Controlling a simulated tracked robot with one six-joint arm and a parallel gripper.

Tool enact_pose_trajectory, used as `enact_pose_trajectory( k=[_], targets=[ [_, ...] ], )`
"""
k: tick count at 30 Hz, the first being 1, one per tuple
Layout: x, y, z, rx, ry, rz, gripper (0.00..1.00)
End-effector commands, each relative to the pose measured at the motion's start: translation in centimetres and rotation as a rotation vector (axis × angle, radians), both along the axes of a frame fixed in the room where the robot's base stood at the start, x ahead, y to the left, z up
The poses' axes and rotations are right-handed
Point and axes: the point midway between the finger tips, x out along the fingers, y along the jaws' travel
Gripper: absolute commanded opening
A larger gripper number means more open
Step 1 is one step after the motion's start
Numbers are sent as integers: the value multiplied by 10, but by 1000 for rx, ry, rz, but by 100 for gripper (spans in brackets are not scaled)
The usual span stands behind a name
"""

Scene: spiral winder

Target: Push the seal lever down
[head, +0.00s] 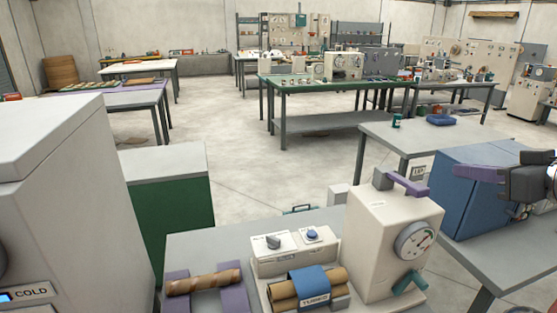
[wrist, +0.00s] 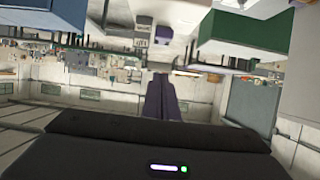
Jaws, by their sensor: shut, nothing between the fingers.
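A purple lever (head: 410,184) sits on top of a beige machine housing (head: 375,240), slanting down to the right from a dark bracket. A teal lever (head: 410,282) sticks out low on the front of the same housing, below the round gauge (head: 415,241). I cannot read a label that says which is the seal lever. My gripper (head: 458,172) is at the right, to the right of the purple lever and apart from it. Its purple fingers are shut and empty. They also show together in the wrist view (wrist: 159,78).
A blue box (head: 480,195) stands behind the housing, near my gripper. Open floor lies beyond.

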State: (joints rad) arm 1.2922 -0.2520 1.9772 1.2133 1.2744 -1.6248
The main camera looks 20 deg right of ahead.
Motion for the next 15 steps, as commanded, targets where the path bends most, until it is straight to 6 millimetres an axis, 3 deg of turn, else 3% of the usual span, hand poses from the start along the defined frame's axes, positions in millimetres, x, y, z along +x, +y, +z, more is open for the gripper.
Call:
enact_pose_trajectory(
  k=[15],
  targets=[
    [4, 1, -1, 6, -9, 5, 0]
  ],
)
